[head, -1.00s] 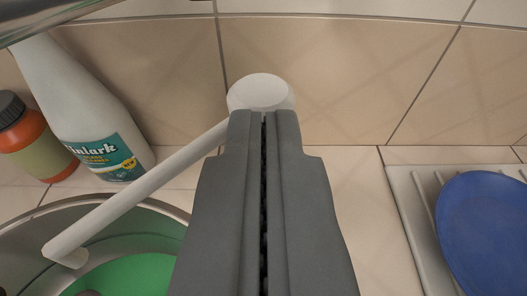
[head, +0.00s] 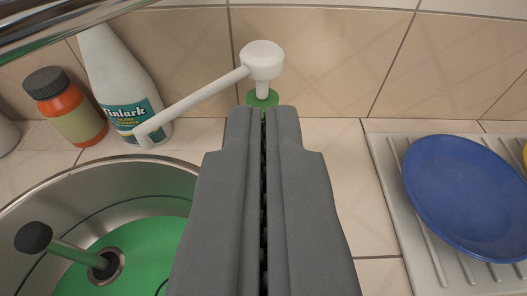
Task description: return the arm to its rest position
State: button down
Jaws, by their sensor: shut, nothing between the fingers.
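My gripper (head: 263,112) is shut and empty, its two grey fingers pressed together and pointing away from me over the tiled counter. The white faucet (head: 262,58) stands just beyond the fingertips in the picture, on a green base (head: 262,98) partly hidden by them. Its spout reaches left and down toward the sink. I cannot tell whether the fingertips touch the base.
A round metal sink (head: 60,180) with a green bottom and a dark-knobbed stick (head: 70,252) lies at lower left. A white cleaner bottle (head: 118,75) and an orange jar (head: 75,118) stand behind it. A blue plate (head: 465,195) rests on a drying rack (head: 425,245) at right. Tiled wall behind.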

jog(key=s+r+t, duration=0.1)
jog(key=s+t, duration=0.1)
jog(key=s, duration=4.1)
jog(key=shift+r, duration=0.3)
